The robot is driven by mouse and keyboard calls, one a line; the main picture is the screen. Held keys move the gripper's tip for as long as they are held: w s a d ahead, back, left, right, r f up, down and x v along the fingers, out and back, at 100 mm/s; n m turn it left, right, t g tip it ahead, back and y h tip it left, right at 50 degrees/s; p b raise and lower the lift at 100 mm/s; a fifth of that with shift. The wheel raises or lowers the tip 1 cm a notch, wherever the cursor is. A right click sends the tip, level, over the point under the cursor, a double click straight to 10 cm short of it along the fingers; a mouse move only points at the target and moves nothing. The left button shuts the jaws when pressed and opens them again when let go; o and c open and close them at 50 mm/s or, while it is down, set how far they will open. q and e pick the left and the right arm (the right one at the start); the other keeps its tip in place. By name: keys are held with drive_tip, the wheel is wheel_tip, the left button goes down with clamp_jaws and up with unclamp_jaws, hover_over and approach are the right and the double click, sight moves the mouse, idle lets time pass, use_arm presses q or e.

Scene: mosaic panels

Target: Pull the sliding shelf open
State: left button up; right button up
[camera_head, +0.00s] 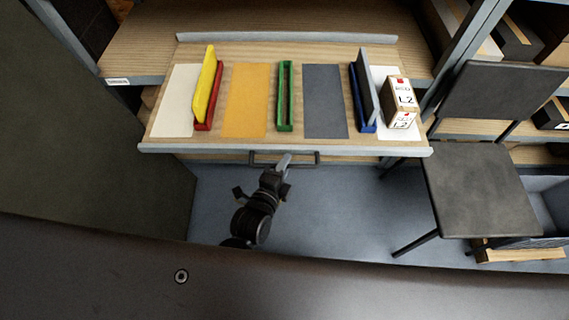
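The sliding shelf (210,148) is a wooden board with a grey front lip, standing out in front of the wooden rack in the head view. Its dark bar handle (308,159) hangs below the middle of the front lip. My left gripper (284,161) reaches up from below, with its fingertip end overlapping the handle near its centre. The small gap between the fingers cannot be made out, so whether they are closed around the bar is unclear. My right gripper is not in view.
Flat panels, a yellow plate in a red holder (206,90), a green holder (285,95), a blue holder (361,97) and boxes marked L2 (401,95) lie on the shelf. A dark chair (478,188) stands right. Blue floor (345,205) is clear below the shelf.

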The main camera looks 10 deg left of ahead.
use_arm(q)
drive_tip(key=shift+o, duration=1.1)
drive_tip(key=v, duration=1.1)
